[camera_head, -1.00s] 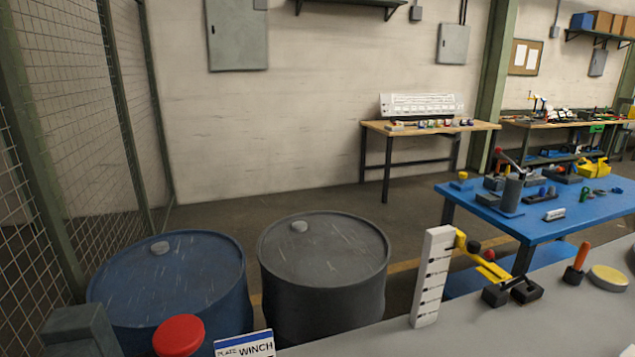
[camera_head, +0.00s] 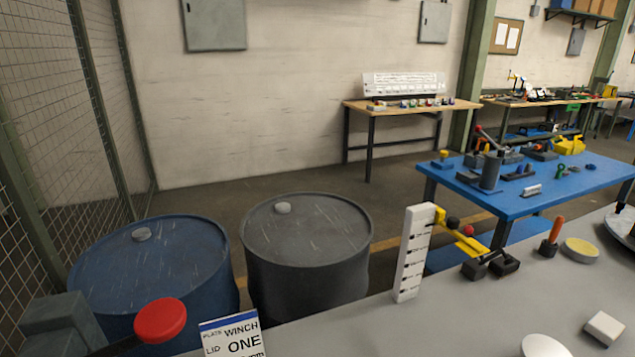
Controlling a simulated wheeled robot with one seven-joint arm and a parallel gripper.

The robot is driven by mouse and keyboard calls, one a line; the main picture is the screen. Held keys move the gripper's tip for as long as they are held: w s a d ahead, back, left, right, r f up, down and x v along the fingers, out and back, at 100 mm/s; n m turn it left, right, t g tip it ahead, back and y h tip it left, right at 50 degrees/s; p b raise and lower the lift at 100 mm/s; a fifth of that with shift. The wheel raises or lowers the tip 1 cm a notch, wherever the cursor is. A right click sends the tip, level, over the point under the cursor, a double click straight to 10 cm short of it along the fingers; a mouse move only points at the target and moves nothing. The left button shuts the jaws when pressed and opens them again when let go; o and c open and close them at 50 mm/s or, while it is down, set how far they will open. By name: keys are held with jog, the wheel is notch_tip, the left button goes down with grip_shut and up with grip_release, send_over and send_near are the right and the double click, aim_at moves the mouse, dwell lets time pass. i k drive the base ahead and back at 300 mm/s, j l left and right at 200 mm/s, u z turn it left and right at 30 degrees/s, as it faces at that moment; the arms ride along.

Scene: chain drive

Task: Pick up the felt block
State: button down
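A small off-white block (camera_head: 605,327) lies on the grey bench top (camera_head: 455,318) at the lower right. It looks like the felt block, but I cannot be sure of its material. A white round disc (camera_head: 544,346) is beside it on the left, cut by the bottom edge. My gripper is not in view.
On the bench are a white slotted upright (camera_head: 412,254) with a yellow arm, an orange-handled tool (camera_head: 553,237) and a pale yellow disc (camera_head: 581,249). A red knob (camera_head: 160,320) and a sign (camera_head: 232,337) are at lower left. Two drums (camera_head: 305,240) stand beyond.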

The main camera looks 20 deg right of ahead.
aim_at(602, 328)
jog(key=z, duration=1.5)
